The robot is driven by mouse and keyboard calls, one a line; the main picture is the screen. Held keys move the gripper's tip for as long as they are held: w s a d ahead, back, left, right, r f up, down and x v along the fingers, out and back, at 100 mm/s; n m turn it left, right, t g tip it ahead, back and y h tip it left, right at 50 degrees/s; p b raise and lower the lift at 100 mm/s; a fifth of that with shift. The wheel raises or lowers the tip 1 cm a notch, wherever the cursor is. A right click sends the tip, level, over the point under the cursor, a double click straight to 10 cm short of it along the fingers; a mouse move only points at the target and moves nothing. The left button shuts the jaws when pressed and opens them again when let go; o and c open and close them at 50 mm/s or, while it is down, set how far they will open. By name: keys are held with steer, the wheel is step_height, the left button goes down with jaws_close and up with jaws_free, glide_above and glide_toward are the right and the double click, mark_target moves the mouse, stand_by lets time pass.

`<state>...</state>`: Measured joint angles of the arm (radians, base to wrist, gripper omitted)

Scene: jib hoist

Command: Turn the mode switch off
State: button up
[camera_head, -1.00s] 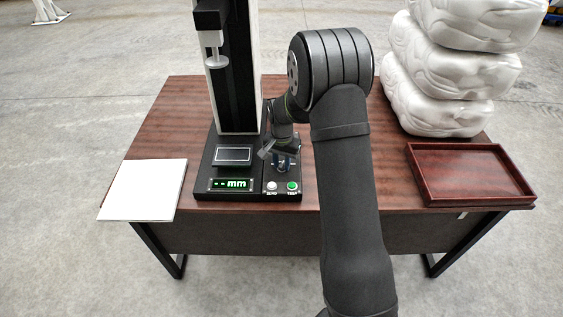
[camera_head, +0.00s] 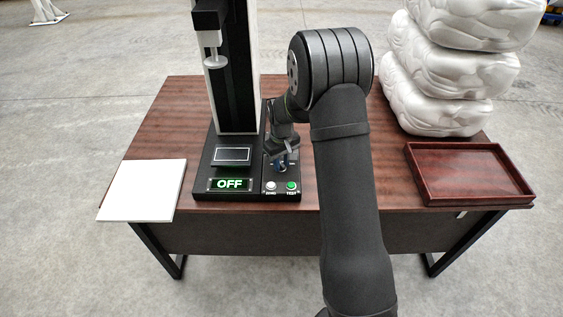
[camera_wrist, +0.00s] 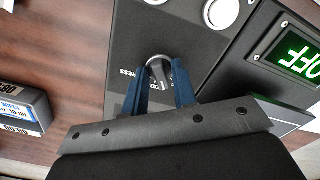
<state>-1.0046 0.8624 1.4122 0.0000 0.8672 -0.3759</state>
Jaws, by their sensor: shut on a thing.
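The mode switch (camera_wrist: 158,70) is a round grey knob on the black control panel. In the wrist view it sits between the two blue fingertips of my gripper (camera_wrist: 160,82), which are shut on it. In the head view my gripper (camera_head: 283,162) is over the right part of the panel, and its fingers hide most of the knob. The green display (camera_head: 230,184) on the device reads OFF, and the same display shows at the right of the wrist view (camera_wrist: 300,55).
A white button (camera_head: 271,186) and a green button (camera_head: 292,186) lie just in front of my gripper. The tall black column (camera_head: 236,70) stands behind left. A white sheet (camera_head: 142,189) lies left, a red-brown tray (camera_head: 470,199) right, and stacked white bags (camera_head: 450,90) behind it.

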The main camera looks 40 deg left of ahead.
mark_target(282, 164)
steer(key=n, duration=0.5)
steer(key=shift+w, duration=0.1)
stand_by(0.5)
steer(key=o, duration=1)
step_height(282, 164, up, 18)
steer(key=shift+f, duration=0.25)
step_height(282, 164, down, 18)
steer(key=shift+r, duration=0.25)
steer(key=shift+r, duration=0.15)
stand_by(0.4)
